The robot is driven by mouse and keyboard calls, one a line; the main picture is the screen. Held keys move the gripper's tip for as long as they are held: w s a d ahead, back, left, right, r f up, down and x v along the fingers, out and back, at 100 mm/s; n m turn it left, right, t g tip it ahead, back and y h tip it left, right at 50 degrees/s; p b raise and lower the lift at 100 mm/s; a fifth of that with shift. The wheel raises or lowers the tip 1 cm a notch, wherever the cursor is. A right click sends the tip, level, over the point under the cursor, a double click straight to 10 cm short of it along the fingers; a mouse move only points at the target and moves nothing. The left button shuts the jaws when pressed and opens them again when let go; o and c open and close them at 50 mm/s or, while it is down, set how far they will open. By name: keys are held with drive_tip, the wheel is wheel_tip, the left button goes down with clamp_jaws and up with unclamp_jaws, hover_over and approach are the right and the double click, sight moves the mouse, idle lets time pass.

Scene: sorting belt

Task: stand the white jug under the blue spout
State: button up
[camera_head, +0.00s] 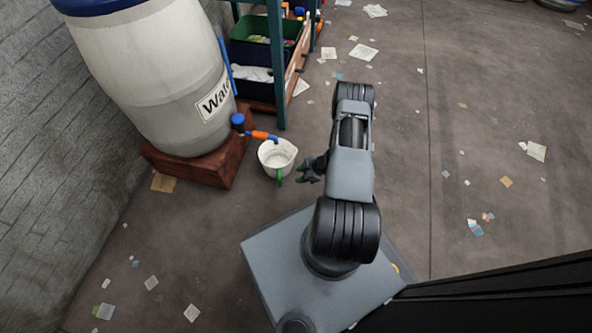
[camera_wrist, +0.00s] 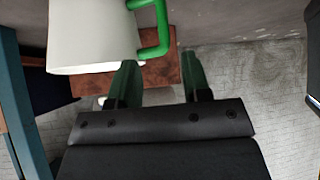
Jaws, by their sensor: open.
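The white jug (camera_head: 278,153) stands upright on the floor beside the barrel's wooden base, its open top facing up and its green handle (camera_head: 279,177) toward the front. The spout (camera_head: 262,135), orange with a blue end and a blue knob, reaches from the barrel to the jug's far rim. Its height above the rim cannot be told. My gripper (camera_head: 311,170) is right of the jug, apart from it. In the wrist view the jug (camera_wrist: 88,35) and its handle (camera_wrist: 163,30) show beyond my open, empty fingers (camera_wrist: 160,84).
The large water barrel (camera_head: 165,75) sits on a wooden block (camera_head: 205,165) by the brick wall (camera_head: 50,120). A blue-framed shelf (camera_head: 276,60) with bins stands behind the jug. Paper scraps litter the floor (camera_head: 480,110), which is otherwise clear at right.

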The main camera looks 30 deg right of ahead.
drive_tip(key=w+d+r+m+h, duration=0.1)
drive_tip(key=w+d+r+h, duration=0.1)
drive_tip(key=w+r, duration=0.3)
drive_tip(key=w+d+r+m+t+h, duration=0.1)
drive_tip(key=w+d+r+h, duration=0.15)
drive_tip(key=r, duration=0.55)
drive_tip(key=w+d+r+m+h, duration=0.1)
drive_tip(key=w+d+r+h, duration=0.1)
drive_tip(key=w+r+h, duration=0.3)
drive_tip(key=s+a+r+m, duration=0.1)
drive_tip(key=s+r+m, duration=0.1)
drive_tip(key=r, duration=0.6)
drive_tip(key=s+a+r+m, duration=0.1)
drive_tip(key=a+r+m, duration=0.1)
drive_tip(key=r, duration=0.6)
drive_tip(key=s+a+r+m+g+y, duration=0.1)
drive_tip(key=s+a+r+m, duration=0.1)
drive_tip(key=s+a+r, duration=0.4)
drive_tip(key=s+a+r+m+g+y, duration=0.1)
drive_tip(key=s+a+r+m+g, duration=0.1)
drive_tip(key=s+a+r, duration=0.5)
drive_tip(key=s+a, duration=0.1)
drive_tip(key=s, duration=0.5)
drive_tip(key=shift+s+a+m, duration=0.15)
drive_tip(key=shift+a+m, duration=0.15)
drive_tip(key=shift+m, duration=0.1)
